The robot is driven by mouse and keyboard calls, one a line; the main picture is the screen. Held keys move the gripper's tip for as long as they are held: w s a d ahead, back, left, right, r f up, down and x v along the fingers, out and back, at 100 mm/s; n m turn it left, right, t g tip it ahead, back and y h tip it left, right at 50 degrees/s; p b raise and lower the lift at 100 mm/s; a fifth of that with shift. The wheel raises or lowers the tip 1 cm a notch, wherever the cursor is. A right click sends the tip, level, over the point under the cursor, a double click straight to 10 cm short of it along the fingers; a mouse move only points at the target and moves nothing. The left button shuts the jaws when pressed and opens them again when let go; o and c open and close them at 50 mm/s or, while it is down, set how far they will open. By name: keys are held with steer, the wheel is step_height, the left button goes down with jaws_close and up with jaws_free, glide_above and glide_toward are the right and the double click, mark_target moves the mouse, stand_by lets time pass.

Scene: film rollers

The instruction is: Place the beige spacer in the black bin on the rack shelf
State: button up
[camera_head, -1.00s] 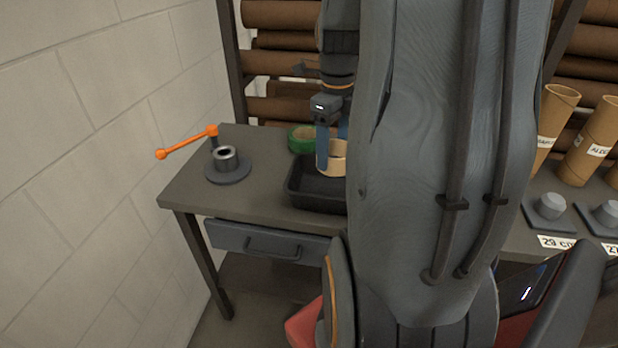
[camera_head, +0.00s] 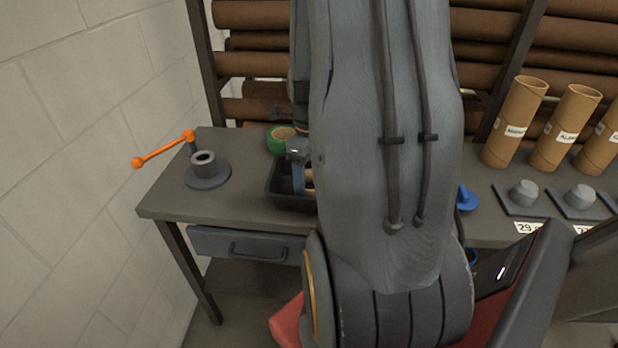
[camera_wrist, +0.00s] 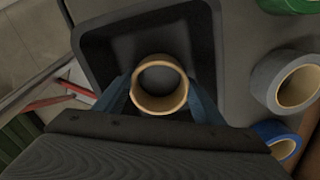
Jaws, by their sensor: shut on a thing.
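The beige spacer (camera_wrist: 159,101), a short ring, is held between the two fingers of my gripper (camera_wrist: 158,98) in the wrist view. The ring shows over the inside of the black bin (camera_wrist: 84,50); how far it is above the bin floor I cannot tell. In the head view the black bin (camera_head: 286,200) sits on the table, partly hidden by my arm. A sliver of the spacer (camera_head: 309,180) shows by my gripper (camera_head: 298,178) at the bin.
A green tape roll (camera_head: 281,138) lies behind the bin. A grey flanged post (camera_head: 205,170) and an orange-handled crank (camera_head: 165,150) stand left. Grey (camera_wrist: 288,80) and blue (camera_wrist: 279,138) rolls lie right of the bin. Cardboard tubes (camera_head: 516,122) stand farther right.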

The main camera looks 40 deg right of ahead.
steer(key=shift+f, duration=0.1)
steer(key=o, duration=1.1)
step_height(320, 180, up, 12)
steer(key=f+b, duration=0.1)
steer(key=shift+s+a+f+n, duration=0.5)
steer(key=shift+a+f+n, duration=0.3)
steer(key=shift+a+n, duration=3.95)
steer(key=shift+s+a+f+n, duration=0.65)
steer(key=shift+a+n, duration=2.65)
steer(key=shift+n, duration=2.75)
steer(key=shift+s+a+f+n, duration=0.35)
steer(key=shift+a+f+n, duration=0.6)
steer(key=shift+a+n, duration=3.8)
steer(key=shift+d+n, duration=0.65)
steer(key=shift+d, duration=0.05)
